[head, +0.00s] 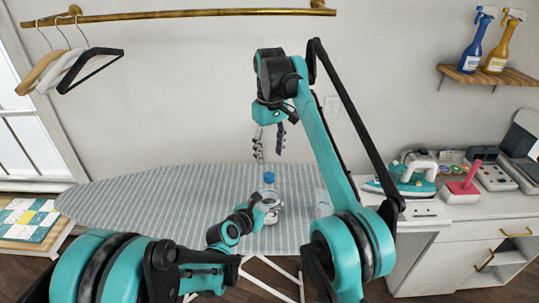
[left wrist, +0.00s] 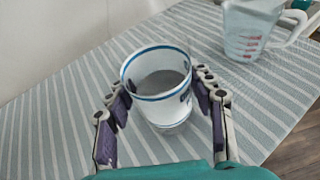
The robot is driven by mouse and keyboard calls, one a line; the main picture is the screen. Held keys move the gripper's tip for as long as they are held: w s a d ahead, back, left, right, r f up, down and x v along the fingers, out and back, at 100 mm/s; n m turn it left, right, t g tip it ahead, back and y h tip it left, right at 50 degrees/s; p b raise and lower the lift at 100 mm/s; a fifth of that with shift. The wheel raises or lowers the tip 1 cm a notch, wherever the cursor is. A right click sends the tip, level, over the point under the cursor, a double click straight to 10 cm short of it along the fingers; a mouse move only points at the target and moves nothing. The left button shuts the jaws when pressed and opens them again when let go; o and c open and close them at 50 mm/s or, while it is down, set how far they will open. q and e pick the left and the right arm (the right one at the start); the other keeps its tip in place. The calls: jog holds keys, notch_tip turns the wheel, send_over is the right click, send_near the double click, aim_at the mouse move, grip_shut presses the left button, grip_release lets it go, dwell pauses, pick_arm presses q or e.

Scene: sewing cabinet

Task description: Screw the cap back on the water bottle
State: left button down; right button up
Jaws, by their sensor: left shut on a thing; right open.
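The water bottle (head: 269,190) is clear and stands upright on the striped ironing board. Its blue cap (head: 269,177) shows at its top in the head view; I cannot tell whether it is screwed tight. My left gripper (head: 270,209) is shut around the bottle's lower part. In the left wrist view the fingers lie on both sides of the bottle's white, blue-edged band (left wrist: 160,90); its clear upper part is hard to see and the cap does not show. My right gripper (head: 269,147) is open and empty, pointing down above the cap with a gap.
A clear measuring jug (left wrist: 248,32) stands on the ironing board (head: 130,203), right of the bottle. The board's left part is bare. An iron (head: 415,178) and a pink-handled thing (head: 466,182) are on the cabinet at right. My right arm crosses the middle of the head view.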

pick_arm(q)
jog(key=c, duration=0.5)
grip_release()
jog(key=v, duration=1.2)
pick_arm(e)
jog(key=shift+d, duration=0.1)
